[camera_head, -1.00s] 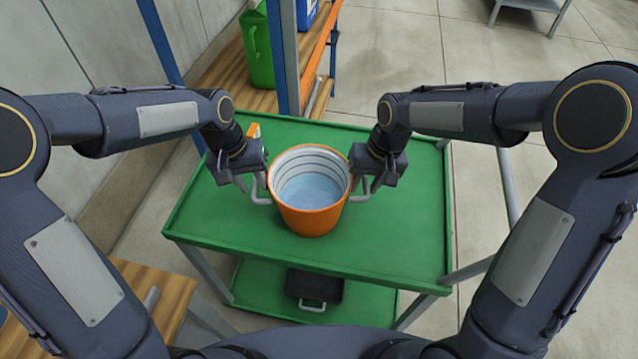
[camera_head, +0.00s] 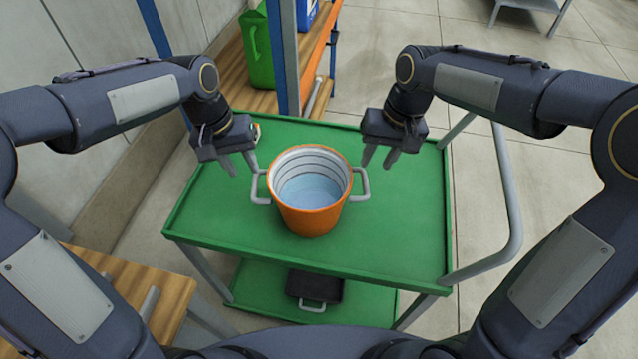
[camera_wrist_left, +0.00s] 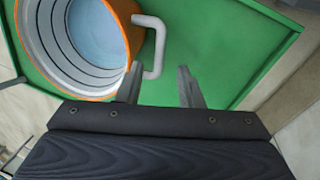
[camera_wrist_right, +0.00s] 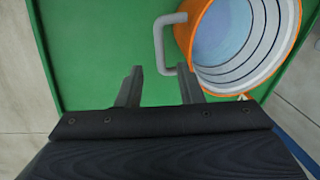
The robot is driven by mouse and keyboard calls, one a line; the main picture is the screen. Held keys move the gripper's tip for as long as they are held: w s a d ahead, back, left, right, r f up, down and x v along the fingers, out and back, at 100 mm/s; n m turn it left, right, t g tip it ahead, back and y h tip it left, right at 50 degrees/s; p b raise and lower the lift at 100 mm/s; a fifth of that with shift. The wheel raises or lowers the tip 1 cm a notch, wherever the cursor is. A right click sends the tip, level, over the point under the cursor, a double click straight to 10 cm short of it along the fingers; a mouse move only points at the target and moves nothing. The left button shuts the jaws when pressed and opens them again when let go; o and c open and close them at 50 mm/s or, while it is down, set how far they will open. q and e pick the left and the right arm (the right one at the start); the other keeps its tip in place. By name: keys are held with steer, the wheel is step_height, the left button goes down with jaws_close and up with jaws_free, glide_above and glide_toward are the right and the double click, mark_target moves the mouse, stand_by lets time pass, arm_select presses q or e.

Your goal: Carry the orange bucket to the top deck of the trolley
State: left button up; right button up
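The orange bucket (camera_head: 310,215) stands upright on the green top deck (camera_head: 395,235) of the trolley. It has a pale ringed inside with blue at the bottom and a grey handle on each side. My left gripper (camera_head: 242,166) is open and empty, above and left of the left handle (camera_head: 260,187). My right gripper (camera_head: 378,162) is open and empty, above and right of the right handle (camera_head: 361,185). The left wrist view shows the bucket (camera_wrist_left: 125,40) and one handle beside the open fingers. The right wrist view shows the bucket (camera_wrist_right: 288,35) and its other handle near the fingers.
A black case (camera_head: 314,288) lies on the trolley's lower deck. A shelf behind holds a green jug (camera_head: 257,55) and a blue container. A small orange and white item (camera_head: 256,131) is at the deck's back left. A wooden bench (camera_head: 135,290) is at lower left. The deck around the bucket is mostly clear.

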steer(key=shift+d+r, duration=0.2)
steer(key=shift+r, duration=0.6)
steer(key=shift+d+r, duration=0.15)
steer(key=shift+r, duration=0.65)
